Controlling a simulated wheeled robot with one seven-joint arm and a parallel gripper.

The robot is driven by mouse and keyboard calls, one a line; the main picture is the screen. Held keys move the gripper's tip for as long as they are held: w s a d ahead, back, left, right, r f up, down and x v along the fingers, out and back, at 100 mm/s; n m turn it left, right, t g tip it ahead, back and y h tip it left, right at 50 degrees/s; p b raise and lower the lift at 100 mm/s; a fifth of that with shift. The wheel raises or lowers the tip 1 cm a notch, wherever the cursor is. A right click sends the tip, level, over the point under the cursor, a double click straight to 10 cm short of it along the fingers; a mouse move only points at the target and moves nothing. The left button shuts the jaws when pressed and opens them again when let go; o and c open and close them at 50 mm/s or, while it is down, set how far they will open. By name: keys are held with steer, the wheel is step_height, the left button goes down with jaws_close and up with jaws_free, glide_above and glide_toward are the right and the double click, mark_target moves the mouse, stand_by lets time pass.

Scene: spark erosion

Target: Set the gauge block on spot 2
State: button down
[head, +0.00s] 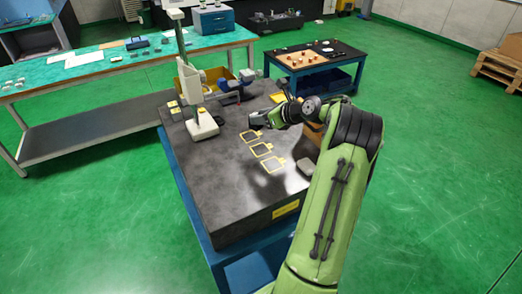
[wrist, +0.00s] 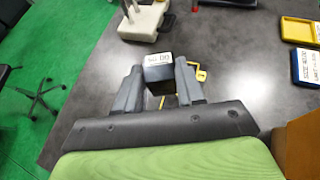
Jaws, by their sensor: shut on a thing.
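My gripper (wrist: 159,74) is shut on a dark block with a pale labelled top, the gauge block (wrist: 158,66), seen between the two fingers in the wrist view. In the head view my gripper (head: 262,119) is above the dark table, just beyond the farthest yellow-outlined spot (head: 250,136). A middle spot (head: 262,150) and a nearest spot (head: 273,165) lie in a row toward me. Their numbers are too small to read. In the wrist view part of a yellow outline (wrist: 201,75) shows behind the right finger; the rest is hidden. I cannot tell the block's height above the table.
A white-based stand (head: 202,125) with a tall column is left of my gripper on the dark table (head: 225,195). A yellow bin (head: 190,78) and a blue tool are behind. A small grey piece (head: 306,165) lies near my arm. The table's front left is clear.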

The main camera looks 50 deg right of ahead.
steer(key=f, duration=0.3)
steer(key=f+b, duration=0.1)
steer(key=f, duration=0.2)
steer(key=f+b, duration=0.1)
steer(key=f, duration=0.2)
steer(key=shift+s+d+f, duration=0.3)
steer(key=shift+s+d, duration=0.05)
steer(key=shift+s, duration=0.05)
steer(key=c, duration=0.7)
jaws_free()
steer(key=shift+f, duration=0.1)
